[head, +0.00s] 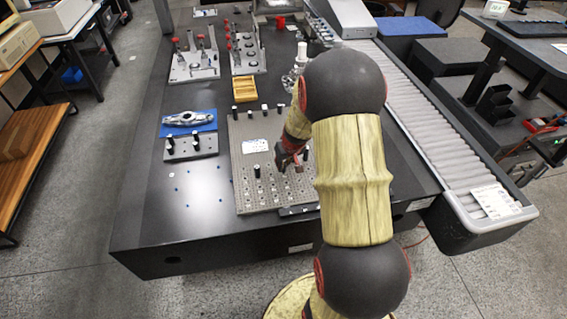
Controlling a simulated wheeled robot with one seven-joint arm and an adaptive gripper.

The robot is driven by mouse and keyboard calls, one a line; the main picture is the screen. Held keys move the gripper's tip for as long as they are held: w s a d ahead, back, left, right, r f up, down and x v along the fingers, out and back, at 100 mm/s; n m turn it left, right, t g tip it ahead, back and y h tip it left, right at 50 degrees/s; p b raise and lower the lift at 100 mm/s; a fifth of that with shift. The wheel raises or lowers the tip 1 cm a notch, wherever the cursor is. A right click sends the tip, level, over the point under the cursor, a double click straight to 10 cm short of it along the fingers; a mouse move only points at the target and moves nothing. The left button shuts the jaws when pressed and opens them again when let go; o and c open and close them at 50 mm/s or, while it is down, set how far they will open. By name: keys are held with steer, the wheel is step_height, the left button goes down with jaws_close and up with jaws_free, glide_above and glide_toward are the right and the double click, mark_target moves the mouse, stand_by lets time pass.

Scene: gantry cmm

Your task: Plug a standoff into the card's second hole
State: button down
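A grey perforated plate (240,192) lies on the dark table, with a white card (256,146) on its upper left part. The card's print is too small to read. A black-topped standoff (256,171) stands upright below the card. Several small silver pieces stand in the plate's near part. My gripper (288,157) is low over the plate, right of the card. Its fingers are small and partly hidden, so its opening and any held piece are unclear. My arm hides the plate's right side.
A block with black pegs (190,146) and a blue mat (204,126) with a metal part lie left of the plate. A yellow tray (246,90) and clamp fixtures (194,65) stand behind.

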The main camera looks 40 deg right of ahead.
steer(key=shift+f+b, duration=0.65)
steer(key=shift+f, duration=0.05)
steer(key=c, duration=1.7)
jaws_free()
steer(key=shift+o, duration=0.2)
steer(key=v, duration=1.2)
